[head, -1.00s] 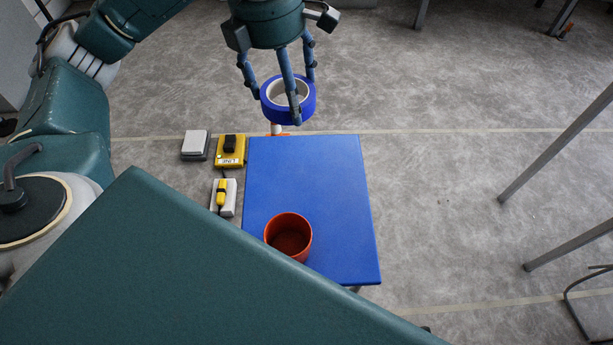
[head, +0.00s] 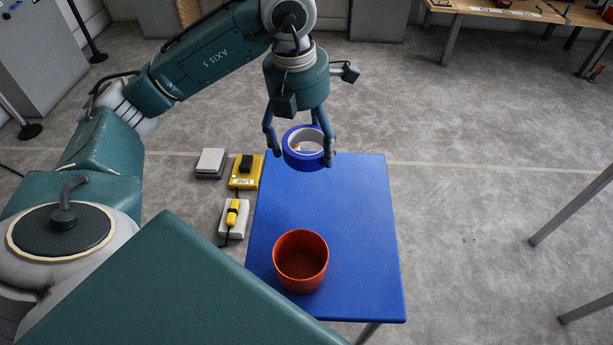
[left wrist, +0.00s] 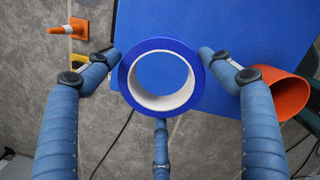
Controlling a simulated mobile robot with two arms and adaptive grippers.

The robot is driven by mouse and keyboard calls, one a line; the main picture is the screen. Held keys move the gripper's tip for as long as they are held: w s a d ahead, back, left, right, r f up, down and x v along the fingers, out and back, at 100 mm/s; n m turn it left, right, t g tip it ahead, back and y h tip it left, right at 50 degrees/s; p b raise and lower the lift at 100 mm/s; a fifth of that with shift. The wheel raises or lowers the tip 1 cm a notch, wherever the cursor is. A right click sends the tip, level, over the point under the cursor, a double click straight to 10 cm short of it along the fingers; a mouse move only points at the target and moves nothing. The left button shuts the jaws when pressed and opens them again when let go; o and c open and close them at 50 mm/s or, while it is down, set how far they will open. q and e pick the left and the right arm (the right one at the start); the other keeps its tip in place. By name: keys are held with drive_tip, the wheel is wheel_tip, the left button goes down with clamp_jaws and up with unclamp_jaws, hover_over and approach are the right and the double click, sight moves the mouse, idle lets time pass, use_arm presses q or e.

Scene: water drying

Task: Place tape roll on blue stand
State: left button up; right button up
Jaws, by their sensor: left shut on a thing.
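A blue tape roll (head: 304,158) with a white core is held by my left gripper (head: 300,150) near the far edge of the blue stand (head: 340,215). In the left wrist view the tape roll (left wrist: 161,48) sits between the fingers of the left gripper (left wrist: 160,75), and blue stand surface (left wrist: 250,30) shows through its hole. The gripper is shut on the roll and holds it above the stand. The gap to the stand's top is hard to judge. My right gripper is not in view.
An orange-red cup (head: 300,262) stands at the stand's near left part. A yellow device (head: 246,172), a grey-white box (head: 211,163) and a white item with a yellow tool (head: 234,218) lie left of it. An orange cone (left wrist: 80,30) shows in the left wrist view. The stand's middle is clear.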

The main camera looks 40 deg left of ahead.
use_arm(q)
hover_over(307, 183)
drive_tip(key=f+b, duration=0.1)
drive_tip(key=f, duration=0.5)
drive_tip(key=shift+s, duration=0.2)
wheel_tip(307, 183, down, 4)
drive_tip(key=shift+r+b, duration=0.15)
drive_tip(key=shift+b, duration=0.3)
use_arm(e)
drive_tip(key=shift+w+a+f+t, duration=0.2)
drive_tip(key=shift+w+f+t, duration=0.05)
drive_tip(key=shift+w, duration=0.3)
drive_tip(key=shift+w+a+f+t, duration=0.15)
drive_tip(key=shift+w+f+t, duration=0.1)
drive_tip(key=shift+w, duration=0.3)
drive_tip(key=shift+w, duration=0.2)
use_arm(q)
drive_tip(key=o, duration=1.2)
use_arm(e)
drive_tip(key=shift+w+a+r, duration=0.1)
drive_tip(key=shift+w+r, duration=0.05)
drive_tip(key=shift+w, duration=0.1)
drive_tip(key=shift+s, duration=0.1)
